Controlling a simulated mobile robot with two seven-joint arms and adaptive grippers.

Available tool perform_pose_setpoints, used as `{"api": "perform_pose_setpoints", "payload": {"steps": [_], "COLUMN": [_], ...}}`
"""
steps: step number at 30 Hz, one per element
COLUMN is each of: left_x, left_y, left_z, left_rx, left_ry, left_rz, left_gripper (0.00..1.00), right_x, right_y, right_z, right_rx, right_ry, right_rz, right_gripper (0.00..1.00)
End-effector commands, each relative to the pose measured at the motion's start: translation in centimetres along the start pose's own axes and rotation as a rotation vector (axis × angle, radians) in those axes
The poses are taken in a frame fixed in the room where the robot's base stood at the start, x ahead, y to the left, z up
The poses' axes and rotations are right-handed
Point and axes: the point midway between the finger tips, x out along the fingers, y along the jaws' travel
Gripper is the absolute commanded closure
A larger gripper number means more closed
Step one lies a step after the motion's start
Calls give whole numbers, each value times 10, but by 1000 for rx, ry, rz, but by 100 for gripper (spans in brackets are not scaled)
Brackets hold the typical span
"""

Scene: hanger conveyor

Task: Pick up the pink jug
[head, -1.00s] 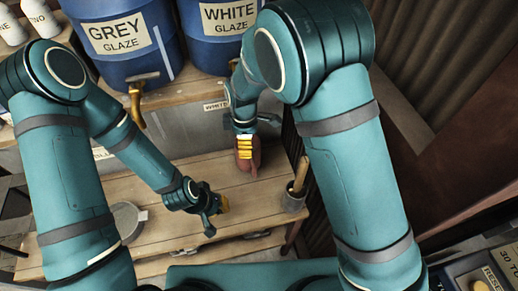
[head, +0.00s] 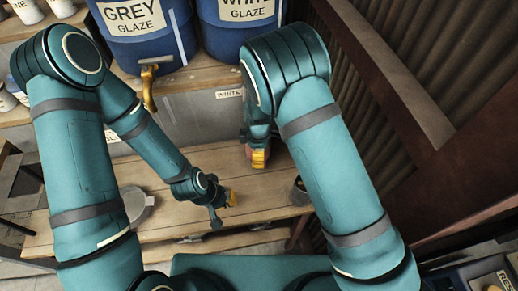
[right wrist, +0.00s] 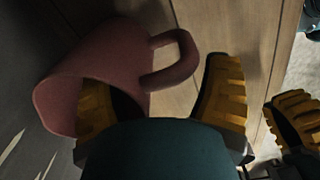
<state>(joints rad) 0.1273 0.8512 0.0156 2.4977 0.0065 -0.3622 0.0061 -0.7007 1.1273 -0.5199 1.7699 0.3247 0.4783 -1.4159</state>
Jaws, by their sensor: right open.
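The pink jug (right wrist: 110,70) lies tilted in the right wrist view, its mouth toward the lower left and its handle toward the right. In the head view it is almost wholly hidden behind my right gripper (head: 259,158). My right gripper, also in the right wrist view (right wrist: 158,100), is open around part of the jug. One yellow finger shows at the jug's mouth; the other is right of the handle. Whether they touch the jug is unclear. My left gripper (head: 231,198) is over the bench's middle; its jaw opening cannot be made out.
The wooden bench (head: 170,215) has bare room around my left gripper. A grey round dish (head: 138,205) is at left. A small pot (head: 300,190) stands at the right, partly behind my right arm. Blue glaze barrels (head: 150,30) stand on the shelf behind.

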Motion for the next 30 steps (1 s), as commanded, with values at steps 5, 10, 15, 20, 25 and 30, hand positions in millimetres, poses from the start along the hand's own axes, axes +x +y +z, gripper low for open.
{"api": "perform_pose_setpoints", "payload": {"steps": [5, 10, 15, 20, 25, 30], "left_x": [0, 0, 0, 0, 0, -2], "left_y": [0, 0, 0, 0, 0, 0], "left_z": [0, 0, 0, 0, 0, -1], "left_rx": [0, 0, 0, 0, 0, 0], "left_ry": [0, 0, 0, 0, 0, 1], "left_rz": [0, 0, 0, 0, 0, 0], "left_gripper": [100, 100, 100, 100, 100, 100], "right_x": [0, 0, 0, 0, 0, -3], "right_y": [0, 0, 0, 0, 0, 0], "right_z": [0, 0, 0, 0, 0, -1], "right_rx": [0, 0, 0, 0, 0, 1], "right_ry": [0, 0, 0, 0, 1, 1], "right_rz": [1, 1, 1, 0, 1, 1], "right_gripper": [24, 69, 100, 100, 100, 100]}}
